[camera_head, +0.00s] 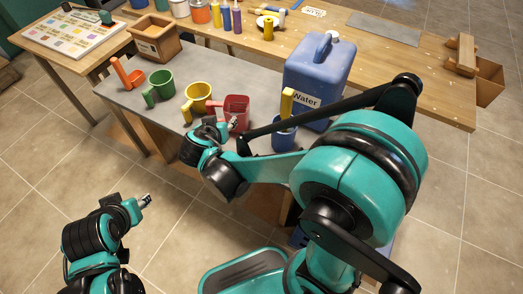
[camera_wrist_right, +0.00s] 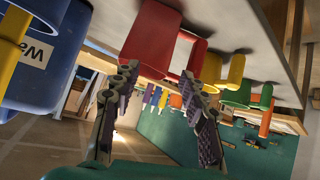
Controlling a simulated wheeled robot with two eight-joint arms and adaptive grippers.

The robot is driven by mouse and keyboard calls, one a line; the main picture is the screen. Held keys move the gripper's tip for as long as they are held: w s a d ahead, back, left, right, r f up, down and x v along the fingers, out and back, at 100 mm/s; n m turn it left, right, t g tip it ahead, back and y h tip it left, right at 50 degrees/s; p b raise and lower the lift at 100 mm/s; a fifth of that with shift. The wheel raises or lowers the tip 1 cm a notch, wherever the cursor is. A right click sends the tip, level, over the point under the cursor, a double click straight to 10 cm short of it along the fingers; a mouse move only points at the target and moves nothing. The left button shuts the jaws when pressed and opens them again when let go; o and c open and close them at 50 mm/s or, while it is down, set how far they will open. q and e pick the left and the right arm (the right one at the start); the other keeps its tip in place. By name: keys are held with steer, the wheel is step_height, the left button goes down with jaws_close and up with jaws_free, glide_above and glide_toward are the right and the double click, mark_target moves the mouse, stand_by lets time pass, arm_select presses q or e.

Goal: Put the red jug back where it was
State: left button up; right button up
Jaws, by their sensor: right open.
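The red jug (camera_head: 237,106) stands on the grey tabletop (camera_head: 150,100) near its front edge, right of the yellow jug (camera_head: 197,97). Whether a finger touches the handle is hidden. My left gripper (camera_head: 144,201) is low at the left, over the floor, away from the table; its jaws are too small to read.
A green jug (camera_head: 160,84) and an orange jug (camera_head: 128,73) stand further left. A blue jug (camera_head: 284,134) and a big blue water container (camera_head: 318,75) stand to the right, close to my right arm. A wooden box (camera_head: 154,39) is behind.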

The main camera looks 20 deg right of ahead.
steer(key=s+d+r+n+g+y, duration=0.1)
steer(key=s+d+n+y, duration=0.1)
steer(key=s, duration=0.7)
steer(key=s+d+r+n+g+y, duration=0.1)
steer(key=s+d+r+n+y, duration=0.1)
steer(key=s, duration=0.7)
steer(key=shift+d+r+y, duration=0.15)
steer(key=shift+d+y, duration=0.45)
steer(key=shift+d, duration=0.65)
